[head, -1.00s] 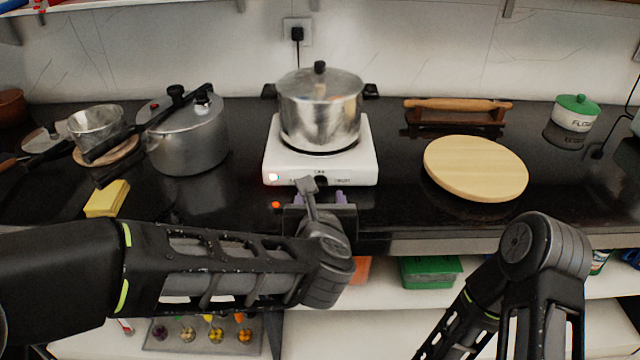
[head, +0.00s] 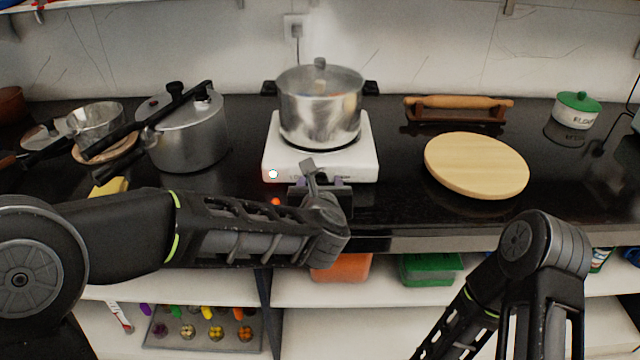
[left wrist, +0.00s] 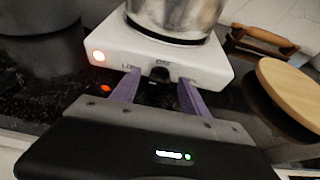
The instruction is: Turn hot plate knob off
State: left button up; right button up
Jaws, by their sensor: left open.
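The white hot plate (head: 274,150) stands on the black counter with a steel lidded pot (head: 320,112) on it. A light glows at its front left corner. The dark knob (left wrist: 159,74) on its front face shows in the left wrist view, between and just beyond the fingertips. My left gripper (left wrist: 160,90) is open, with purple fingers on either side of the knob, close to the hot plate's front. In the head view my left gripper (head: 320,184) hides the knob. My right arm shows at the lower right, but its gripper is not visible.
A pressure cooker (head: 185,135) and a smaller steel pan (head: 97,124) stand to the left. A round wooden board (head: 476,165) lies to the right, with a rolling pin (head: 458,103) on a stand behind it. The counter's front edge runs below my left gripper.

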pick_arm(q)
grip_shut()
dwell(0.5)
jog(key=shift+d, duration=0.1)
jog(key=shift+s+d+f+m+y, duration=0.1)
jog(key=shift+d+m+y, duration=0.15)
jog(key=shift+m+y, duration=0.75)
jog(key=shift+d+f+m+y+b, duration=0.15)
jog(key=shift+m+y+b, duration=0.35)
jog(key=shift+m, duration=0.8)
grip_release()
